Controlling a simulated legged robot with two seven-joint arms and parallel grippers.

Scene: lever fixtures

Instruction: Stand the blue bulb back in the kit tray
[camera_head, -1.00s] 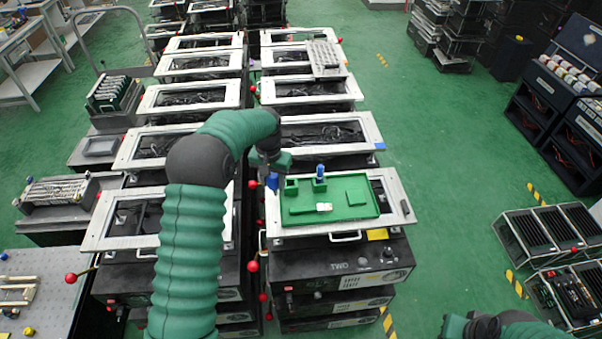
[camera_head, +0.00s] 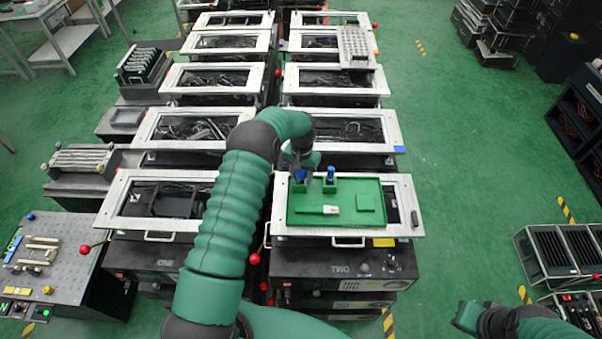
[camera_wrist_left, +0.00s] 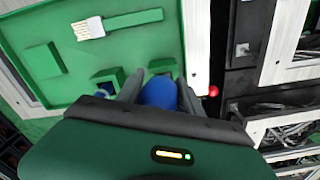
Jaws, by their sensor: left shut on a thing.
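The green kit tray (camera_head: 355,190) lies on the light frame of the box marked TWO. My left gripper (camera_head: 300,170) is shut on a blue bulb (camera_head: 300,176) at the tray's back left corner, over the left green holder. The held bulb (camera_wrist_left: 158,92) shows between the fingers in the left wrist view, beside a holder. I cannot tell if its lower end is inside the holder. A second blue bulb (camera_head: 331,173) stands upright in the neighbouring holder (camera_head: 330,187). My right gripper (camera_head: 468,316) is at lower right, apart from everything; its jaws are unclear.
A brush with pale bristles (camera_head: 331,210) and a raised green block (camera_head: 366,202) are in the tray. A red ball lever (camera_head: 254,258) stands left of box TWO. Framed boxes (camera_head: 340,127) stand behind. Green floor (camera_head: 460,190) is clear to the right.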

